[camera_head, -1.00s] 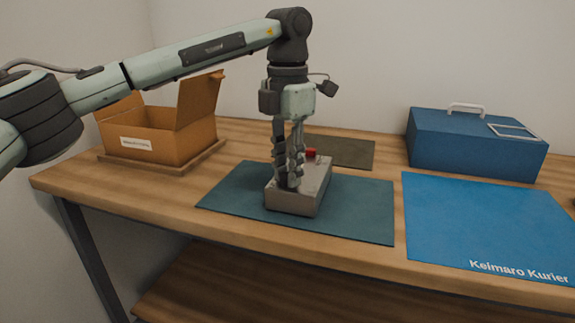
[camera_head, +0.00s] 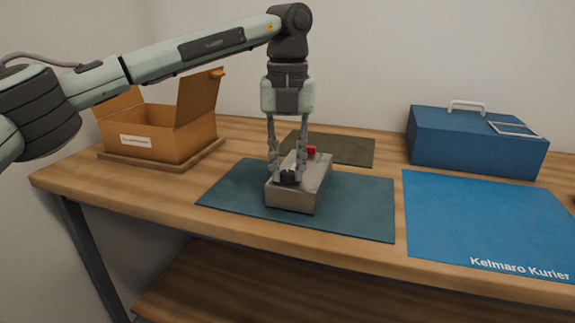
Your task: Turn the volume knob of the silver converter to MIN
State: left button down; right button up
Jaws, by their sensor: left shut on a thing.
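The silver converter (camera_head: 297,199) is a grey box lying on the dark teal mat (camera_head: 359,204). Its black volume knob (camera_head: 288,178) sits on the top near the front end. My left gripper (camera_head: 287,172) reaches straight down from above, with one finger on each side of the knob, and is shut on it. A red part (camera_head: 311,150) shows at the far end of the converter. The knob's pointer and any MIN mark are too small to read. My right gripper is not in view.
An open cardboard box (camera_head: 160,135) stands on a wooden board at the left. A blue case (camera_head: 470,145) with a white handle stands at the back right, behind a blue mat (camera_head: 487,222). A dark olive mat (camera_head: 350,151) lies behind the converter.

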aim_at(288, 173)
pick_arm(q)
jog(key=shift+n, duration=0.5)
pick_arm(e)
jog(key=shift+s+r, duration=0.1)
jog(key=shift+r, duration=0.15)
pick_arm(q)
jog(key=shift+n, duration=0.5)
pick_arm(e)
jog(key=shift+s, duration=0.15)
pick_arm(q)
jog(key=c, duration=1.3)
grip_release()
jog(key=shift+r, duration=0.25)
notch_tip(288, 173, up, 12)
jog(key=shift+f, duration=0.2)
